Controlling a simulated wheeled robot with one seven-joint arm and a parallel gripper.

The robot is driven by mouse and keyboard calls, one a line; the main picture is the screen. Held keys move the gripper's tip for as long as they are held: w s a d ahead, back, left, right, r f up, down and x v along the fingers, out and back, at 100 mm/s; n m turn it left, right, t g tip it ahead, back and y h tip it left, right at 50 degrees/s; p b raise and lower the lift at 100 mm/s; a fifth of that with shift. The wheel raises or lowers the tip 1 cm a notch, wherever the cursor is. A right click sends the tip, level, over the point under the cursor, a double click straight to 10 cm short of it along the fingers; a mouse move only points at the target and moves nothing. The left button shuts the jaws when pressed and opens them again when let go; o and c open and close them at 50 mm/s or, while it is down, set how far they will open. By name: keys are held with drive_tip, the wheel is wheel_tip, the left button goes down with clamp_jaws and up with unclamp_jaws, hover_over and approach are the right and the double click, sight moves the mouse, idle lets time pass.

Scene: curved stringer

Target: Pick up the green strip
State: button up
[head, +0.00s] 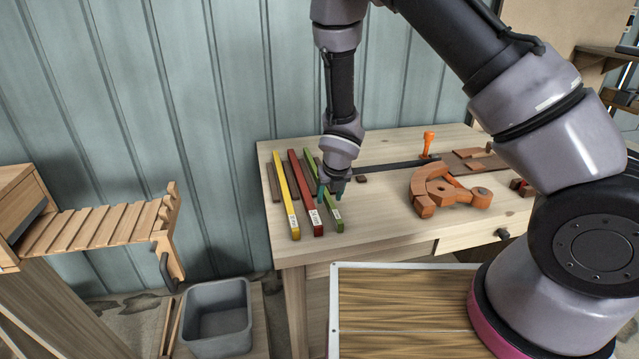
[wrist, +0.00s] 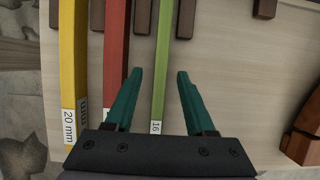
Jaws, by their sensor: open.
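The green strip (head: 335,213) lies on the wooden table, the rightmost of three coloured strips. In the wrist view the green strip (wrist: 162,60) runs lengthwise between my open fingers, with a white "16" label near its close end. My gripper (head: 333,187) points down over the green strip. In the wrist view my gripper (wrist: 157,75) has its two teal fingers apart, the left one between the red and green strips and the right one clear to the right. Nothing is held. I cannot tell the exact height of the fingertips above the table.
A red strip (head: 305,195) and a yellow strip (head: 286,195) lie to the left, the red one close to my left finger. Dark brown blocks lie near the strips' far ends. A grey bin (head: 217,317) stands below left.

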drive_tip(key=shift+w+f, duration=0.1)
drive_tip(key=shift+f, duration=0.25)
drive_tip(key=shift+f, duration=0.25)
idle(0.3)
clamp_jaws()
idle(1.5)
